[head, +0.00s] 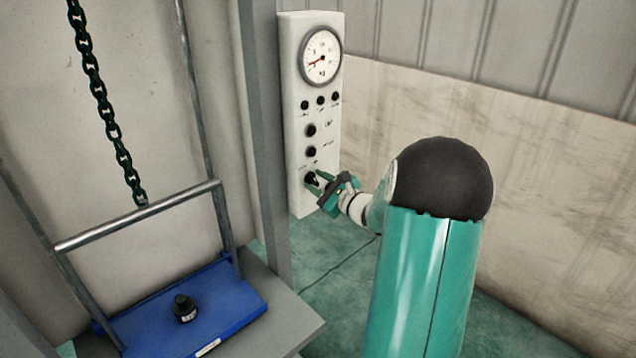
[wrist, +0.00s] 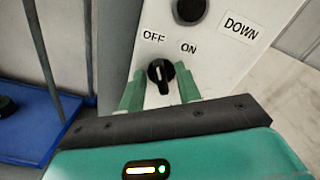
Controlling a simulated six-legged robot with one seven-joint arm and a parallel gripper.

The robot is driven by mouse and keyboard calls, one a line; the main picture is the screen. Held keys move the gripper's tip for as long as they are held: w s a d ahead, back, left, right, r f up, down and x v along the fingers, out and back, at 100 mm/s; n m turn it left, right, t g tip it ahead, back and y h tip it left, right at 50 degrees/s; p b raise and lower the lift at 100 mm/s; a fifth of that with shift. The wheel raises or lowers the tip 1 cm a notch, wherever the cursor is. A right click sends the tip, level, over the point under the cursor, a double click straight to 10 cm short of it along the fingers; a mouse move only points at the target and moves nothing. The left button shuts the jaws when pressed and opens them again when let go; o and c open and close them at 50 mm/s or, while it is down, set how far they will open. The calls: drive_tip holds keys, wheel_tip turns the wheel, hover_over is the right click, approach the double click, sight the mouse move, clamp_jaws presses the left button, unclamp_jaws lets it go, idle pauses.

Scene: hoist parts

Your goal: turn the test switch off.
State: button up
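The test switch (wrist: 160,75) is a black knob with a white mark, low on a white control panel (wrist: 225,68). The mark appears to point up towards the OFF label (wrist: 153,36), not towards the ON label (wrist: 188,47). In the head view the switch (head: 310,178) is the lowest knob and is partly covered by my gripper (head: 318,186). In the wrist view my gripper (wrist: 160,82) is open, with one green finger on each side of the knob. Gaps show between the fingers and the knob.
A round gauge (head: 321,57) and several black buttons sit above the switch. A grey post (head: 264,140) stands left of the panel. Further left are a blue platform (head: 235,285) with a metal frame and a hanging chain (head: 95,85). A wall closes the right side.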

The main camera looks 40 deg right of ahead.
drive_tip(key=shift+s, duration=0.1)
drive_tip(key=s, duration=1.3)
drive_tip(key=shift+s+d, duration=0.2)
drive_tip(key=shift+s, duration=0.1)
drive_tip(key=w+a+r+n+g+y, duration=0.1)
drive_tip(key=a+n+g+y, duration=0.5)
drive_tip(key=a, duration=0.8)
drive_tip(key=a+r+n+g+y, duration=0.1)
drive_tip(key=a+n+g, duration=0.2)
drive_tip(key=a+n, duration=0.75)
drive_tip(key=s+a+r+n+g+h, duration=0.2)
drive_tip(key=s+a+n+h, duration=0.5)
drive_tip(key=s+a+n, duration=0.5)
drive_tip(key=shift+r+n+g+h, duration=0.2)
drive_tip(key=shift+n+g+h, duration=0.1)
drive_tip(key=shift+n+g, duration=0.35)
drive_tip(key=shift+a, duration=0.1)
